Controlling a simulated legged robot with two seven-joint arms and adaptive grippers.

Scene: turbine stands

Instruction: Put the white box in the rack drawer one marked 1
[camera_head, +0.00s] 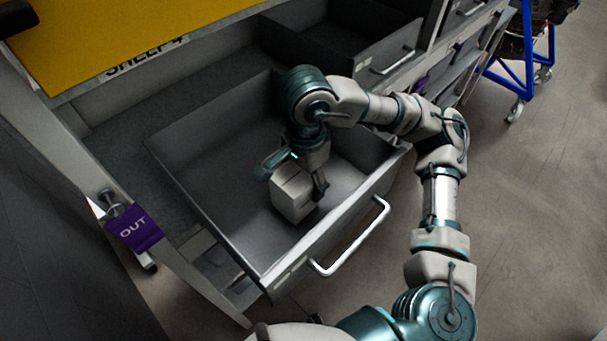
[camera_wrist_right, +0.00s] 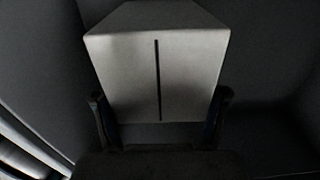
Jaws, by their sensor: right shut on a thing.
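The white box (camera_head: 291,196) is inside an open grey drawer (camera_head: 208,212) of the rack. My right gripper (camera_head: 294,180) reaches down into the drawer and is shut on the box, with a finger at each side. In the right wrist view the white box (camera_wrist_right: 157,75) fills the middle, with a dark slit down its face, between the two fingers of the right gripper (camera_wrist_right: 160,120). I cannot tell whether the box touches the drawer floor. No number mark on this drawer is readable. My left gripper is not in view.
The drawer has a light front rim and a handle (camera_head: 350,245). Another open drawer (camera_head: 345,45) lies behind it. A yellow shelf panel (camera_head: 120,35) is at the upper left. A purple OUT tag (camera_head: 134,228) hangs on the left post. A blue wheeled frame (camera_head: 518,75) stands at the right.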

